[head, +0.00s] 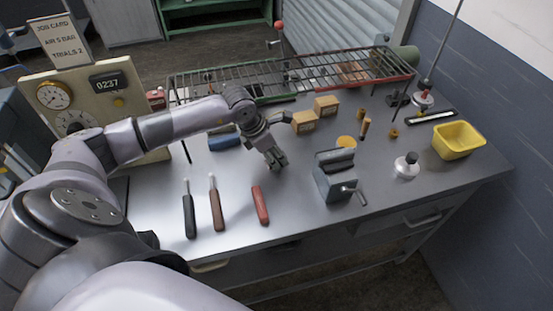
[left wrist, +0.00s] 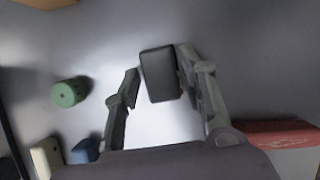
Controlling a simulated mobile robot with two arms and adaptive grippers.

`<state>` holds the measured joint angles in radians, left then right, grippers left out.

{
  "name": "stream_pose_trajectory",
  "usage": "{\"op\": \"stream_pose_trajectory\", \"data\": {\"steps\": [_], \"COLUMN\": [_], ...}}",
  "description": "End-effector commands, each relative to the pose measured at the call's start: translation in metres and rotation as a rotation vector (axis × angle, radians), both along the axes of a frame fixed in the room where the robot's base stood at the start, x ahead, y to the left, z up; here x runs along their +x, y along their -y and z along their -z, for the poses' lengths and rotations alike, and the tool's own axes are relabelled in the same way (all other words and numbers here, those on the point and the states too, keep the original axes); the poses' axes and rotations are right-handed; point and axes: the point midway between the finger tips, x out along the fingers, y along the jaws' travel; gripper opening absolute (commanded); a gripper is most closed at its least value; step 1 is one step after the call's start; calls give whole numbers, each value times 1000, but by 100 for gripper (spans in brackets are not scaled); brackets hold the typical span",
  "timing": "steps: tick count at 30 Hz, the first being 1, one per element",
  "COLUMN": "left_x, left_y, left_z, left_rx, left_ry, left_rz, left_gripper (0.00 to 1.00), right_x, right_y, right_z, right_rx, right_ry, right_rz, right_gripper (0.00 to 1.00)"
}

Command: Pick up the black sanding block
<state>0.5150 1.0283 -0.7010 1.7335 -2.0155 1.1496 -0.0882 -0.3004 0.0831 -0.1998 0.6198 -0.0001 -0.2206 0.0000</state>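The black sanding block (left wrist: 160,76) shows in the left wrist view between the fingertips of my left gripper (left wrist: 158,68). The fingers stand apart on either side of it. The right-hand finger lies close along the block, and I cannot tell whether it touches. A narrow gap shows between the block and the left-hand finger. In the head view my left gripper (head: 276,161) points down low over the middle of the workbench (head: 320,225). There I cannot make out the block, which the gripper seems to hide. My right gripper is not in view.
A grey vise (head: 335,176) stands right of the gripper, with wooden blocks (head: 304,122) behind. A red-handled tool (head: 260,205) lies in front. A blue object (head: 225,142) lies left. A wire rack (head: 290,75) spans the back; a yellow bin (head: 459,140) stands right.

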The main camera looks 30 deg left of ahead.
Motion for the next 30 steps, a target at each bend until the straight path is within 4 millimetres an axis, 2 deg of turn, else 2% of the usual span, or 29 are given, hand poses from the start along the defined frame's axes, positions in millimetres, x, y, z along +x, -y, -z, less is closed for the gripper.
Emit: {"op": "stream_pose_trajectory", "data": {"steps": [2,16,25,30], "left_x": [0,0,1,1], "left_y": [0,0,0,0], "left_z": [0,-1,-3,-16], "left_rx": [0,-1,0,0], "left_ry": [0,1,2,5], "left_rz": [0,0,0,0], "left_gripper": [31,0,0,0], "right_x": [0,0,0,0], "right_y": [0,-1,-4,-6], "right_z": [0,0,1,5], "right_rx": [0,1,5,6], "right_ry": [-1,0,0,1], "right_rz": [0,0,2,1], "right_gripper": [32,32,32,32]}}
